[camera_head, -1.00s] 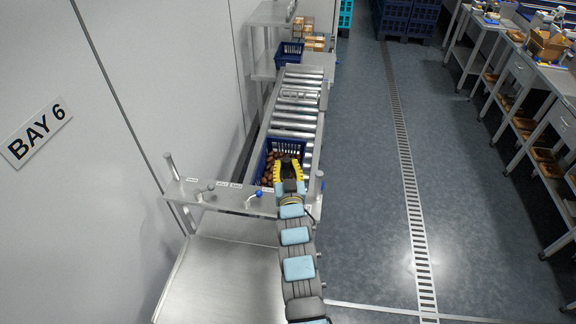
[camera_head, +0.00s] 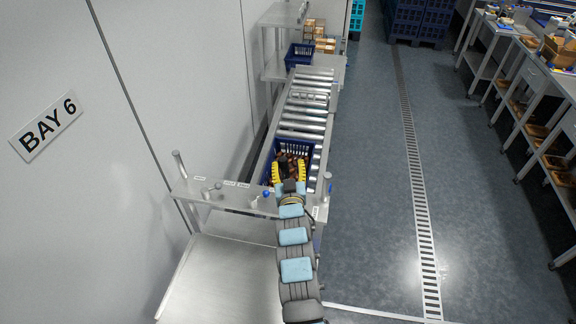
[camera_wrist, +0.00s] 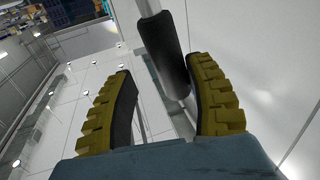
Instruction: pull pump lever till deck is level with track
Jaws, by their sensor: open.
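My gripper (camera_head: 288,172), with two yellow ribbed fingers, is open at the near end of the roller track (camera_head: 301,119), above the blue crate there. In the wrist view, a dark cylindrical grip (camera_wrist: 163,50) on a metal rod, likely the pump lever, stands between and beyond the open fingers (camera_wrist: 160,95). I cannot tell whether a finger touches it. In the head view that grip does not show clearly. A bare steel platform (camera_head: 222,280), possibly the deck, lies in front of the cross panel. Its height against the track cannot be judged.
A cross panel (camera_head: 232,196) carries a grey-knobbed lever (camera_head: 210,188) and a blue-knobbed lever (camera_head: 261,195). A blue crate (camera_head: 308,150) of dates sits on the rollers. A second blue crate (camera_head: 299,56) stands farther back. The floor (camera_head: 372,190) to the right is clear.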

